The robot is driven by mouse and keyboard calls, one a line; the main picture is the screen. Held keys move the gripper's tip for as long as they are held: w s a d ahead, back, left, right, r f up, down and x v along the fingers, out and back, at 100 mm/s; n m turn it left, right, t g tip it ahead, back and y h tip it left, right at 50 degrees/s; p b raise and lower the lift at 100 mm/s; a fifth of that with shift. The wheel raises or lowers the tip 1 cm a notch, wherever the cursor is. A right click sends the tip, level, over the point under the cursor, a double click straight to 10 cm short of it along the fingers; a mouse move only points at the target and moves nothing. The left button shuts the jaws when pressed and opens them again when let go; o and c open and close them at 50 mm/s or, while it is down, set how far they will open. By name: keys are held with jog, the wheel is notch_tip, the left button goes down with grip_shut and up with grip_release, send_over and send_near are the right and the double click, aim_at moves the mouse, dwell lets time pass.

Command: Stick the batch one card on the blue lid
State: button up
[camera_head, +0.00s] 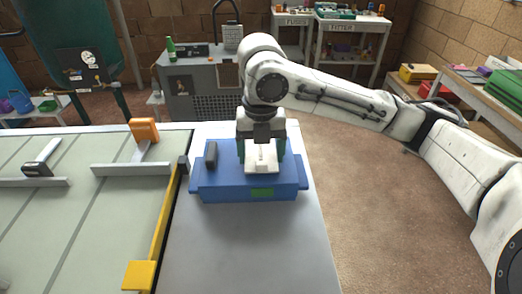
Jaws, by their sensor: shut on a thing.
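A blue box (226,191) with a blue lid (206,176) stands on the grey bench, with a green label on its front side and a dark upright block on the lid's left. My gripper (262,152) points down over the middle of the lid. It is shut on a small white piece that looks like the batch one card (262,160). The piece is at or just above the lid; I cannot tell whether it touches. Any writing on it is too small to read. Dark green parts show on both sides of my gripper.
The grey bench top (250,250) is clear in front of the box. At left is a pale table (80,230) with grey rails, an orange block (144,130) and a yellow edge bar (160,230). A grey cabinet (200,85) and workbenches stand behind. Brown floor lies open at right.

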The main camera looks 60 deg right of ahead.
jog(key=shift+f+b, duration=0.5)
jog(key=shift+f, duration=0.2)
dwell(1.9)
jog(key=o, duration=0.9)
jog(key=shift+o, duration=0.2)
notch_tip(320, 180, up, 11)
jog(key=shift+p, duration=0.4)
jog(key=shift+f, duration=0.1)
